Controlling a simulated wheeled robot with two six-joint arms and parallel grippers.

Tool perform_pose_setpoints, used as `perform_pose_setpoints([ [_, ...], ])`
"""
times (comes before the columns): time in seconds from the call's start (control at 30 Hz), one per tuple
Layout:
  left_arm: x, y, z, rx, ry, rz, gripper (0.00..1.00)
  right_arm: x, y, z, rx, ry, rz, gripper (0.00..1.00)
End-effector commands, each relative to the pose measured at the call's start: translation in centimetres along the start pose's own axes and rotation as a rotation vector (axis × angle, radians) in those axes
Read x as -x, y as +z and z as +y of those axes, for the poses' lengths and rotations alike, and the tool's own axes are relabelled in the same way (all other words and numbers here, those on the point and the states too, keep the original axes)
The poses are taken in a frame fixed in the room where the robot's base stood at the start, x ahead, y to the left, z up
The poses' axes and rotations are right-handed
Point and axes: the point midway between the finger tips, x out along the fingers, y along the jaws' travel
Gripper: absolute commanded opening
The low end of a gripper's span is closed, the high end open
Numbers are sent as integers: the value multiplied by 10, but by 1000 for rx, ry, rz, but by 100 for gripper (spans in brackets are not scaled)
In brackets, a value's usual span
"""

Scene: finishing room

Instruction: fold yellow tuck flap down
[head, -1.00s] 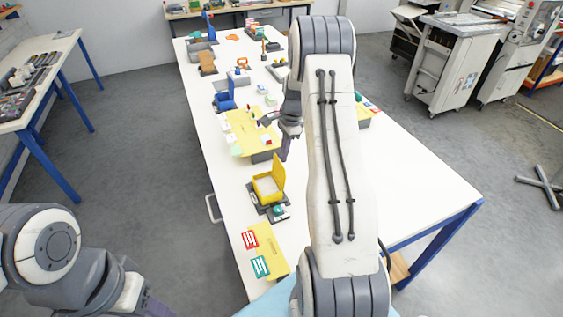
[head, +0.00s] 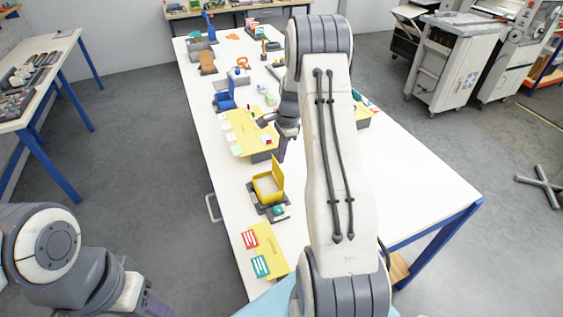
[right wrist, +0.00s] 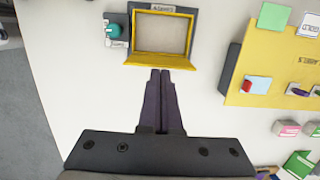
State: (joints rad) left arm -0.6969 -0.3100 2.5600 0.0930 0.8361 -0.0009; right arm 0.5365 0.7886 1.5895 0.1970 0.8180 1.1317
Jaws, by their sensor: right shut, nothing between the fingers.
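A small yellow box (head: 265,190) sits in a dark holder on the white table, with a yellow panel (head: 278,172) standing upright at its right side. In the right wrist view the box shows as an open yellow frame (right wrist: 190,34) in the dark holder. My right gripper (head: 281,158) is above and just beyond the box in the head view, with its fingers together and empty. In the wrist view its fingertips (right wrist: 161,72) are close to the box's lower yellow edge; I cannot tell if they touch. My left gripper (head: 155,304) is partly cut off at the bottom left.
A teal round piece (head: 278,210) is beside the box on the holder. A yellow board (head: 252,136) with small pieces lies farther back, and a yellow sheet (head: 271,246) with red and green cards lies nearer. The table's right part (head: 420,190) is clear.

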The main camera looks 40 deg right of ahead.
Motion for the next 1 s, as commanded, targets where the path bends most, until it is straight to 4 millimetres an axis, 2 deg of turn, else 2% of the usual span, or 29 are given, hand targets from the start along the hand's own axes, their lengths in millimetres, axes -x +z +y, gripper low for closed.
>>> perform_pose_setpoints([
  [0.4,0,0,0,0,0,0,50,-6,13,0,1,0,0,0],
  [1.0,0,0,0,0,0,0,50,-7,16,0,1,0,0,0],
])
